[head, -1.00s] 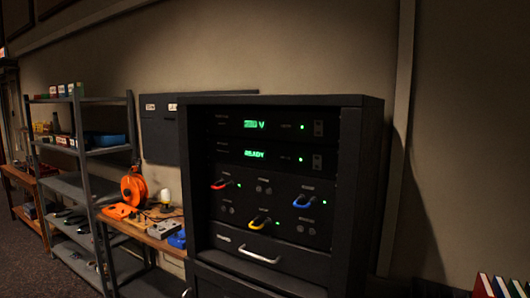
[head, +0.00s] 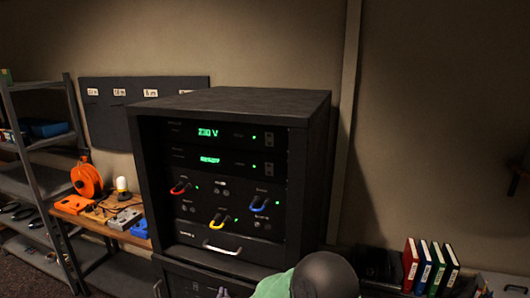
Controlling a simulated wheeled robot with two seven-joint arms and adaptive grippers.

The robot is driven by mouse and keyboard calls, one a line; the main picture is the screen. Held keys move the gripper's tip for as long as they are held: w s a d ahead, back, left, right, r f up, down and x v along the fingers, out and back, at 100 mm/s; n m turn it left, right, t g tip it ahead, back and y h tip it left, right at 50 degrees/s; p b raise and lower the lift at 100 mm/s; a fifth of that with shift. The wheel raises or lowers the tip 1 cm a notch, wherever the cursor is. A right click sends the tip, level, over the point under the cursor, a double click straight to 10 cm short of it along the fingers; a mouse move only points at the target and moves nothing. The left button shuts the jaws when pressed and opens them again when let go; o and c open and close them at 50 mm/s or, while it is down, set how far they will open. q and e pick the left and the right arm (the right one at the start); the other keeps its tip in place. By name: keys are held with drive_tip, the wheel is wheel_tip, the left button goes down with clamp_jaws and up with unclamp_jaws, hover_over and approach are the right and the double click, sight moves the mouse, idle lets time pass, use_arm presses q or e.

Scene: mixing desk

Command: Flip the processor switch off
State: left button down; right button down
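The black rack (head: 318,150) stands in the middle of the head view. Its top unit shows a green "230 V" readout (head: 208,132) and has a small switch (head: 269,138) at its right end. The unit below has a blurred green readout (head: 209,160) and a similar switch (head: 269,168). The labels are too small to read, so I cannot tell which switch is the processor's. My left gripper is out of view.
The lower panel carries red (head: 180,188), yellow (head: 218,221) and blue (head: 258,205) handles with green lights nearby. A drawer handle (head: 221,249) lies below. A bench (head: 125,237) and a metal shelf (head: 50,185) stand left. Binders (head: 411,262) stand at lower right.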

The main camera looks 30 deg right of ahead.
sight(269, 164)
drive_tip(key=s+d+r+h+p, duration=0.1)
drive_tip(key=d+r+h+p, duration=0.1)
drive_tip(key=r, duration=1)
drive_tip(key=s+d+r+h+p, duration=0.2)
drive_tip(key=r+h+p, duration=0.2)
drive_tip(key=r, duration=0.7)
drive_tip(key=s+d+r+g+h+p, duration=0.1)
drive_tip(key=s+d+r+h+p, duration=0.1)
drive_tip(key=r, duration=1)
drive_tip(key=d+h+p, duration=0.1)
drive_tip(key=p, duration=0.1)
drive_tip(key=shift+s+r+n+h+p, duration=0.15)
drive_tip(key=shift+r+n+h+p, duration=0.15)
drive_tip(key=shift+r+h+p, duration=0.1)
drive_tip(key=p+x, duration=0.2)
drive_tip(key=x, duration=1.2)
drive_tip(key=shift+f, duration=0.1)
